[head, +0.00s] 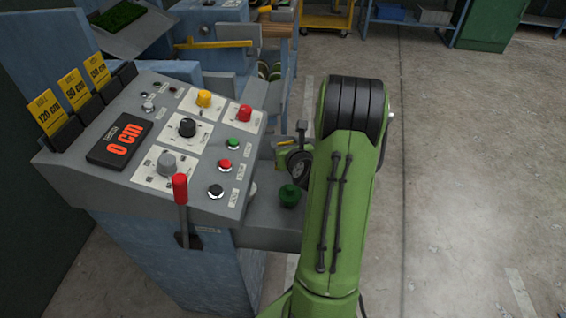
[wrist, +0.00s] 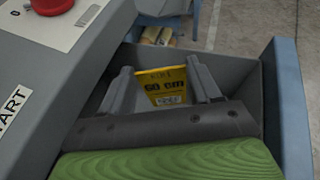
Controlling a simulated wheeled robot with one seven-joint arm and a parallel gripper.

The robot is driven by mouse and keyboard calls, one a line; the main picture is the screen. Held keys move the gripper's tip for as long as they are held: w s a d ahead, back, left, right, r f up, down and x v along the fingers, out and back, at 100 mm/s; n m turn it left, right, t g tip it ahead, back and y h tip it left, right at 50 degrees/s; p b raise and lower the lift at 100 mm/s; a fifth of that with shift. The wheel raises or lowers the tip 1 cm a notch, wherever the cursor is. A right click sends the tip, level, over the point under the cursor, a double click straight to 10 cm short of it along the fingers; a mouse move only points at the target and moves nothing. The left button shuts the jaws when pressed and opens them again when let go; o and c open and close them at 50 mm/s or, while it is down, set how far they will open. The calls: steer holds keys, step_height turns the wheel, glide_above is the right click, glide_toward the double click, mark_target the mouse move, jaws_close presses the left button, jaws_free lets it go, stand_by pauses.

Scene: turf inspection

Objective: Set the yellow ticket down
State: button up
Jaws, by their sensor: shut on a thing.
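The yellow ticket (wrist: 165,87), printed with what looks like "60 cm", shows in the wrist view between the two grey fingers of my gripper (wrist: 163,85). My gripper is shut on it. In the head view my green arm hides most of the gripper, and the held ticket cannot be made out.
A sloped grey control panel (head: 217,128) stands left of my arm, with a red-handled lever (head: 180,190) at its front. Several other yellow tickets (head: 75,88) stand in black slots at its upper left. Floor at right is clear.

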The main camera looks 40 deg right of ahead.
step_height(320, 180, down, 3)
steer(key=shift+r+b, duration=0.1)
steer(key=shift+b, duration=0.4)
steer(key=o, duration=1.3)
steer(key=shift+r, duration=0.1)
